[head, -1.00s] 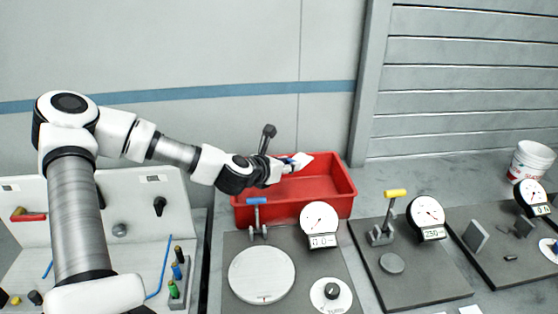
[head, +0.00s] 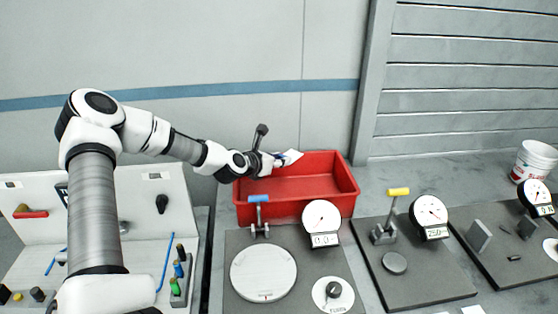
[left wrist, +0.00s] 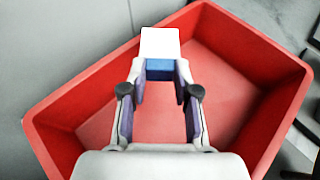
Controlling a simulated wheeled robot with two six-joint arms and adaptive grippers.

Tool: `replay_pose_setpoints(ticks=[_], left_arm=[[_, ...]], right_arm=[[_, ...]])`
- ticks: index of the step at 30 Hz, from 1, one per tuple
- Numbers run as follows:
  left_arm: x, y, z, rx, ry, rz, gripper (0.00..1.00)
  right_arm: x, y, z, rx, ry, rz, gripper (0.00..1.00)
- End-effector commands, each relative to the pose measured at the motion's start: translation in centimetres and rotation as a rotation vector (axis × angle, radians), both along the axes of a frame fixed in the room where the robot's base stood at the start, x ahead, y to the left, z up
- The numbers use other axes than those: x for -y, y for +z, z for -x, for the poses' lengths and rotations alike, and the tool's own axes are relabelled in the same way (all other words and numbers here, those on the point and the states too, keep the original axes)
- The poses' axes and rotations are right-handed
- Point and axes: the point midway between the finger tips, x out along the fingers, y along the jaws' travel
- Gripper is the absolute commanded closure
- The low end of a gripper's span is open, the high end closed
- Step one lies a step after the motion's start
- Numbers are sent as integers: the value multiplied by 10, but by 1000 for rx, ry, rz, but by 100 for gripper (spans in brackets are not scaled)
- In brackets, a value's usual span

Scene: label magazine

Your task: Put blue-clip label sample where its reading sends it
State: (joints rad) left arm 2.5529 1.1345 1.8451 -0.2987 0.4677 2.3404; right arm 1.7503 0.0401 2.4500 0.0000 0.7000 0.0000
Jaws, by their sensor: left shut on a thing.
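My left gripper (head: 275,160) is shut on the blue-clip label sample (head: 292,157), a white label with a blue clip. In the left wrist view the white label (left wrist: 160,43) sticks out ahead of the fingers and the blue clip (left wrist: 160,70) sits between the fingertips (left wrist: 160,80). The gripper and sample are above the red bin (head: 350,190), over its back left part in the head view. In the left wrist view the bin's floor (left wrist: 225,85) looks empty where it shows. My right gripper is not in view.
A gauge station with a round plate (head: 263,272), a dial (head: 322,217) and a blue-handled lever (head: 259,199) stands in front of the bin. A yellow-handled gauge station (head: 398,192) and another gauge (head: 535,197) stand to the right.

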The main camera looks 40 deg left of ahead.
Motion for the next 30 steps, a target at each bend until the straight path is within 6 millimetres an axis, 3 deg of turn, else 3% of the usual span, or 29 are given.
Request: replay_pose_setpoints(ticks=[15,16,17,18,26,30], left_arm=[[0,-9,0,0,0,-1,92],[0,-9,0,0,0,-1,59],[0,-9,0,0,0,-1,49],[0,-9,0,0,0,-1,45],[0,-9,0,0,0,-1,45],[0,2,0,-1,-1,-2,45]], right_arm=[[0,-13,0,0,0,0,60],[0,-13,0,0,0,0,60],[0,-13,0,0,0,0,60],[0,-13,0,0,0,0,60],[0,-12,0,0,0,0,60],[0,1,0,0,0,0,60]])
